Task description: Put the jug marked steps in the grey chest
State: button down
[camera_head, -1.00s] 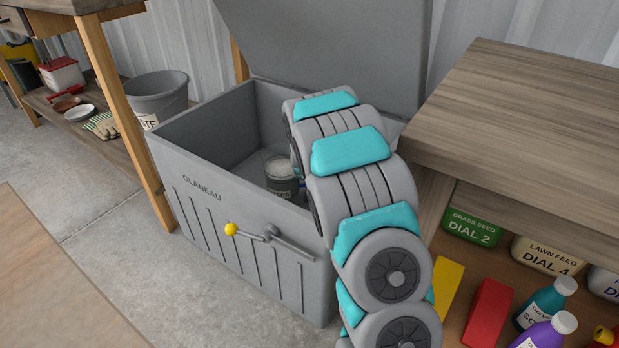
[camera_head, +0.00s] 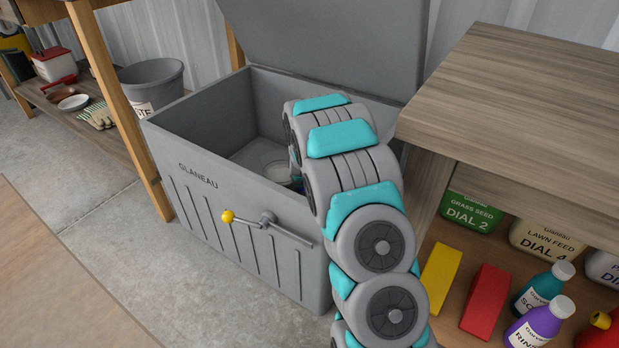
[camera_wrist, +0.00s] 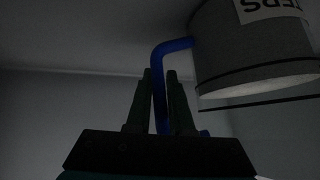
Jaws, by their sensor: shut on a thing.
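The grey chest (camera_head: 205,225), marked GLANEAU, stands with its lid raised against the back wall. My arm reaches down into it from the right. A jug (camera_head: 279,172) shows only in part inside the chest, its pale top low between the walls and the rest hidden by the front wall and my arm. In the wrist view the grey jug (camera_wrist: 255,55) has a white label, upside down and cut off, ending in what reads as EPS. My gripper (camera_wrist: 159,82) is shut on its blue handle (camera_wrist: 160,75). I cannot tell whether the jug touches the chest floor.
A wooden bench (camera_head: 530,110) stands close on the right, with bottles, bags and red and yellow blocks on its lower shelf. A grey bucket (camera_head: 152,88) and a wooden table leg (camera_head: 122,110) are at the left. A handle with a yellow knob (camera_head: 228,216) juts from the chest front.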

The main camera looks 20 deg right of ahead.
jog(key=c, duration=0.8)
grip_release()
jog(key=shift+r, duration=0.2)
jog(key=p+v, duration=0.1)
jog(key=v, duration=1.1)
jog(key=shift+f, duration=0.15)
